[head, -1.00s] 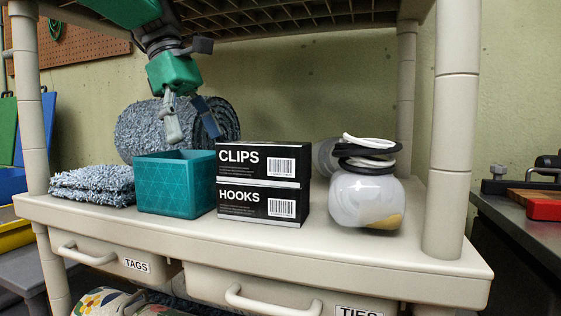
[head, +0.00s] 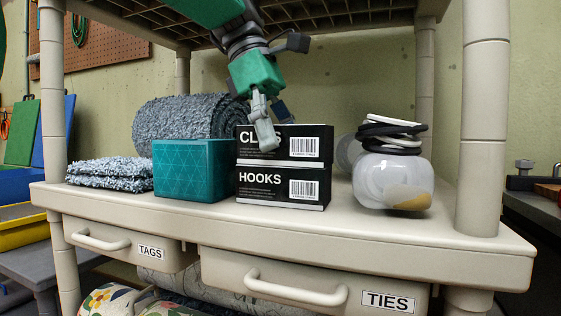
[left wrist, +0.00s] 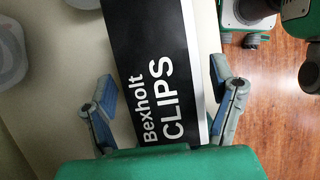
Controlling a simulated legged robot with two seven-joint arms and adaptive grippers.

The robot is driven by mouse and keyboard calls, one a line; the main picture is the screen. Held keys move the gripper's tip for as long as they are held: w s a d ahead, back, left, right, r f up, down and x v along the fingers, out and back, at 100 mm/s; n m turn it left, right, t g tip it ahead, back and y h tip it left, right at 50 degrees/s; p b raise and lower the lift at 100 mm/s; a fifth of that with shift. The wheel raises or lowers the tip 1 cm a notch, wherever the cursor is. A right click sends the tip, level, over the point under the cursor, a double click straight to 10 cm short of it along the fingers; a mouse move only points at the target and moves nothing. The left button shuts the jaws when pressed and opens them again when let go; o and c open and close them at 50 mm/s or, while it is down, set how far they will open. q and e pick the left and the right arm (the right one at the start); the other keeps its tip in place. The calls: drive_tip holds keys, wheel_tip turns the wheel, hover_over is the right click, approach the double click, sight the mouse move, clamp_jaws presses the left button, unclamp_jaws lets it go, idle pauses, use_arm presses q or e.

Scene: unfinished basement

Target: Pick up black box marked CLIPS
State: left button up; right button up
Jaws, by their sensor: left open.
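The black CLIPS box (head: 311,143) lies on top of the black HOOKS box (head: 308,188) on the shelf. My left gripper (head: 272,125) is above the CLIPS box in the head view, and one finger covers part of its lettering. In the left wrist view the top of the CLIPS box (left wrist: 150,55) lies between the two open fingers of my left gripper (left wrist: 169,92), with a gap on the left side. Whether the right finger touches it I cannot tell. My right gripper is not in view.
A teal bin (head: 194,170) stands left of the boxes, with a folded grey rug (head: 110,173) beyond it and a rolled rug (head: 188,122) behind. A jar (head: 393,183) with rings on top stands at the right. The upper shelf (head: 340,18) hangs above.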

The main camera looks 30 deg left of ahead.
use_arm(q)
drive_tip(key=shift+w+d+f, duration=0.1)
drive_tip(key=shift+d+f, duration=0.6)
drive_tip(key=shift+d, duration=0.25)
drive_tip(key=shift+d+r, duration=0.2)
drive_tip(key=shift+d, duration=0.15)
drive_tip(key=shift+a+f, duration=0.1)
drive_tip(key=shift+a, duration=0.3)
drive_tip(key=c, duration=1.4)
drive_tip(key=shift+o, duration=0.2)
drive_tip(key=shift+a+f, duration=0.1)
drive_tip(key=shift+a, duration=0.2)
